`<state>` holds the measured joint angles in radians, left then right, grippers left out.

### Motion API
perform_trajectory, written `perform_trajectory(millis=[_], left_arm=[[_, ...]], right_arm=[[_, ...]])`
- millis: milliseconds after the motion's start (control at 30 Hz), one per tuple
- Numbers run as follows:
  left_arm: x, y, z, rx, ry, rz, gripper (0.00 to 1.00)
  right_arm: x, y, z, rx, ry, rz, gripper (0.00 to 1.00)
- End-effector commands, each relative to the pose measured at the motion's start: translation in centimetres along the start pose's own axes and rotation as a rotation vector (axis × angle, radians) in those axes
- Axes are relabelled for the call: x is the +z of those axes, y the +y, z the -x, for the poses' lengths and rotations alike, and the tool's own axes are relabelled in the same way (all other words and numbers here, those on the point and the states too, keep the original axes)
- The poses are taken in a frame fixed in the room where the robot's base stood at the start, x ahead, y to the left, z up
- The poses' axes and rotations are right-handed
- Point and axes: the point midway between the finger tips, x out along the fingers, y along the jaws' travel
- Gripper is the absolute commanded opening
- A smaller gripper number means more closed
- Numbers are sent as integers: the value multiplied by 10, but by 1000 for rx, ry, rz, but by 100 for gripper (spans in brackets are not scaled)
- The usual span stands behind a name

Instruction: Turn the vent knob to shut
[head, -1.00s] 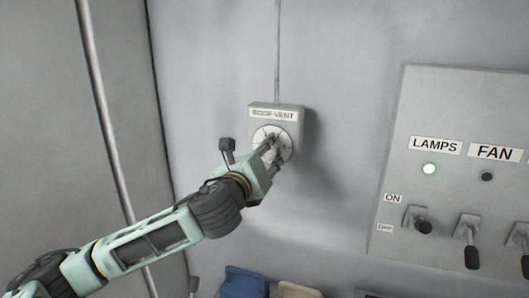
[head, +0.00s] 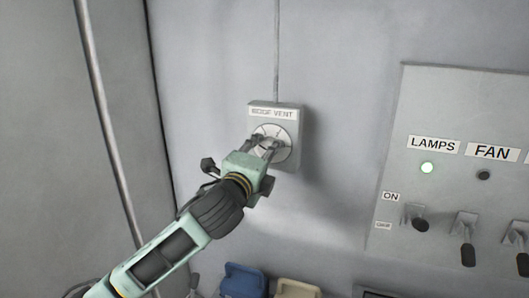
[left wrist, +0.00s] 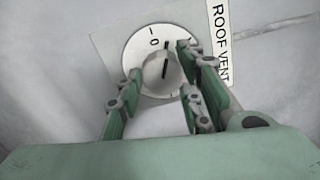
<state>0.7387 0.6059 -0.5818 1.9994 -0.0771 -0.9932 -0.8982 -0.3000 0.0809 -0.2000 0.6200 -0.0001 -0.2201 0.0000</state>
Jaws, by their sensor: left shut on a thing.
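The grey roof vent box (head: 289,156) with a "ROOF VENT" label is on the wall in the middle of the head view. It bears a white round dial (head: 285,140). In the left wrist view the dial (left wrist: 134,50) shows a "0" and short tick marks. The grey vent knob (left wrist: 157,72) sits at its centre with a dark line on it. My left gripper (head: 268,150) is shut on the knob, with fingers on either side of it. In the head view the gripper hides most of the knob. My right gripper is not in view.
A blue bin (head: 243,281) and a beige bin (head: 297,289) are at the bottom. A pipe (head: 105,120) runs down the left.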

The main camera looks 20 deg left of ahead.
Motion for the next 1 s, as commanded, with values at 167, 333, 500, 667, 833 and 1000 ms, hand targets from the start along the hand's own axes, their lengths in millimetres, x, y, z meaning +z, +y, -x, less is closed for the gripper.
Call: perform_trajectory(millis=[167,333,500,667,833,1000], left_arm=[[1,2,0,4,-4,157,8],[0,2,0,6,-4,280,8],[-1,3,0,7,-4,370,8],[-2,4,0,8,-3,423,8],[-2,4,0,9,-3,450,8],[-3,5,0,10,-2,456,8]], right_arm=[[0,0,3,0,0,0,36],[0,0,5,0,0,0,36],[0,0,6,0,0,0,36],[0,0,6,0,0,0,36],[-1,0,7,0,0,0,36],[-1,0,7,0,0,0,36]])
